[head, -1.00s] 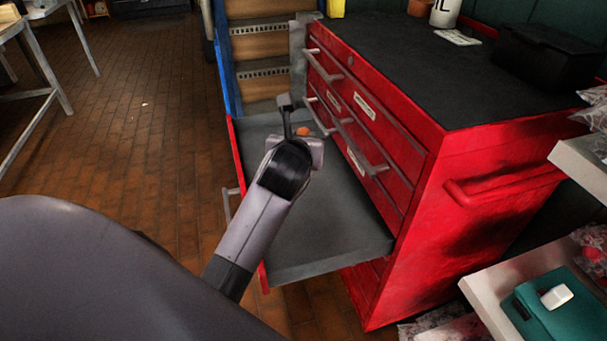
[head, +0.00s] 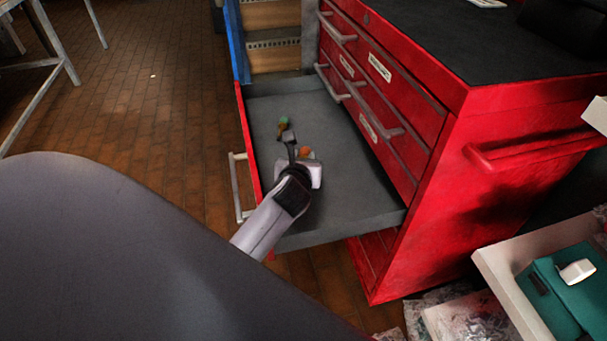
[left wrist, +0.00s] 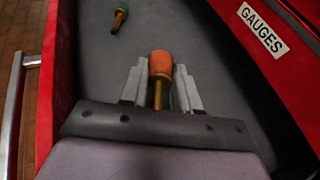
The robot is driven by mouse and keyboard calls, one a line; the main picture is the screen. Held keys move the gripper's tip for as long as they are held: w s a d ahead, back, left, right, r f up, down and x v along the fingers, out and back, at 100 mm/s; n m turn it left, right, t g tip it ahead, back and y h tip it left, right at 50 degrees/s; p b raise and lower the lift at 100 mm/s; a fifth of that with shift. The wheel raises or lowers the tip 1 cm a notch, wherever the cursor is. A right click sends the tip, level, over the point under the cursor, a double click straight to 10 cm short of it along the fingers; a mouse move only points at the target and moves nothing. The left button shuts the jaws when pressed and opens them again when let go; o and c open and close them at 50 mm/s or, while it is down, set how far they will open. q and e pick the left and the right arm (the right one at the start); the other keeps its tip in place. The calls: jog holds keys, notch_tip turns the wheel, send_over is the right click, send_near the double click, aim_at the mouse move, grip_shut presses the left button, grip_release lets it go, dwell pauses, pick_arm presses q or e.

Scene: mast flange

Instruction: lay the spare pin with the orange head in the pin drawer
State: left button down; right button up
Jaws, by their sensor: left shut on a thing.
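The spare pin has an orange head (head: 305,151) and a brass shaft. In the left wrist view its orange head (left wrist: 161,66) stands out between the two fingers, with the shaft running back between them. My left gripper (head: 297,155) is shut on this pin; it also shows in the left wrist view (left wrist: 160,90). The pin drawer (head: 345,207) is pulled out from the red cabinet and has a grey floor. The gripper and pin are over this floor; I cannot tell whether the pin touches it. My right gripper is not in view.
A green-headed pin (left wrist: 119,18) lies in the drawer beyond my gripper, and shows in the head view (head: 283,122). The red cabinet (head: 440,180) with its shut upper drawers rises on the right. The drawer floor's right and near parts are bare.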

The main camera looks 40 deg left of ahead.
pick_arm(q)
jog(key=shift+f+b, duration=0.8)
jog(key=shift+f, duration=1.35)
jog(key=shift+f, duration=0.1)
jog(key=shift+f+b, duration=0.35)
jog(key=shift+f, duration=0.15)
jog(key=c, duration=0.8)
grip_release()
jog(key=shift+r, duration=0.15)
